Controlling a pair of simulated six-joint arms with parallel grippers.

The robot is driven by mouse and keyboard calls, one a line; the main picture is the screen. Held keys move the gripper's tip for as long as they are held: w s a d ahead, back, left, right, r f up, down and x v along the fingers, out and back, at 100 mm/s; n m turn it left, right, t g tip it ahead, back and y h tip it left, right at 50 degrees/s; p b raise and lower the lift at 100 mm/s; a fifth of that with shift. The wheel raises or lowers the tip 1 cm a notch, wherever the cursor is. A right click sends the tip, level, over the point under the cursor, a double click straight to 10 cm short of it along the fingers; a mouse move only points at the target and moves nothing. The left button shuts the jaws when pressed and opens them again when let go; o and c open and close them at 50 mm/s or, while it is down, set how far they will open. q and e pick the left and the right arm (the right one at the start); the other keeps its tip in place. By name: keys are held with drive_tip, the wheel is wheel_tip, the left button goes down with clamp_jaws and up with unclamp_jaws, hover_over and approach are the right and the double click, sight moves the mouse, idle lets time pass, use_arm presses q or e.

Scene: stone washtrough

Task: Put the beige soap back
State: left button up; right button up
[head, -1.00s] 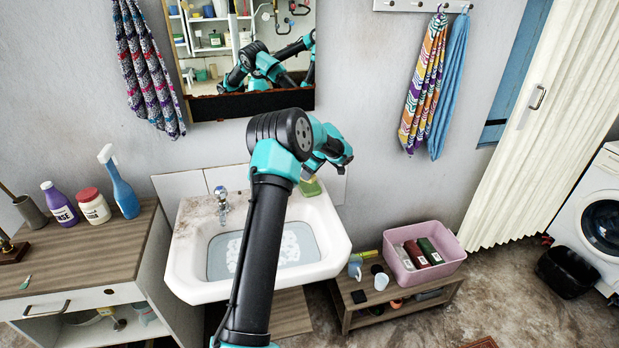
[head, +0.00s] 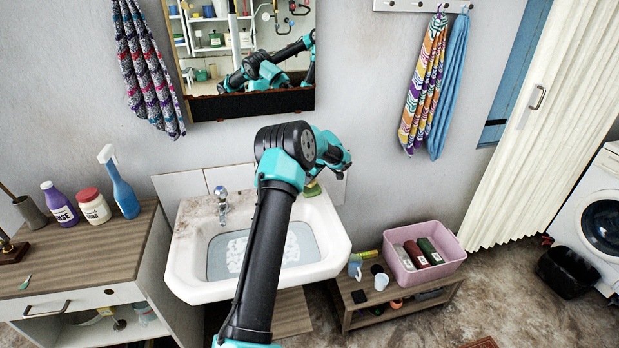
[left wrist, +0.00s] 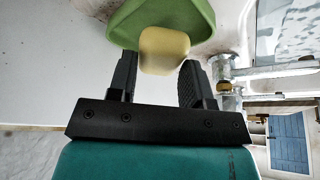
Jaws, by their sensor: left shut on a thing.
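The beige soap (left wrist: 164,50) sits between the fingertips of my left gripper (left wrist: 159,68) in the left wrist view. The gripper is shut on it. A green soap dish (left wrist: 192,18) is just beyond the soap, which overlaps the dish in this view. I cannot tell whether soap and dish touch. In the head view the green dish (head: 312,189) shows on the back right rim of the white washbasin (head: 333,228), partly hidden by my left wrist. The soap and my left fingertips are hidden there. My right gripper is not in view.
The tap (head: 221,201) stands at the basin's back left. A mirror (head: 193,70) hangs on the wall behind my arm. A pink tub (head: 456,262) with bottles stands on a low bench at the right. A spray bottle (head: 123,190) and other bottles stand on the left cabinet.

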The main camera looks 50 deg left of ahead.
use_arm(q)
drive_tip(key=shift+f, duration=0.3)
drive_tip(key=o, duration=1)
drive_tip(key=shift+r, duration=0.6)
drive_tip(key=v, duration=1.1)
drive_tip(key=shift+w+d+r, duration=0.1)
drive_tip(key=shift+d+r, duration=0.1)
drive_tip(key=shift+d, duration=0.05)
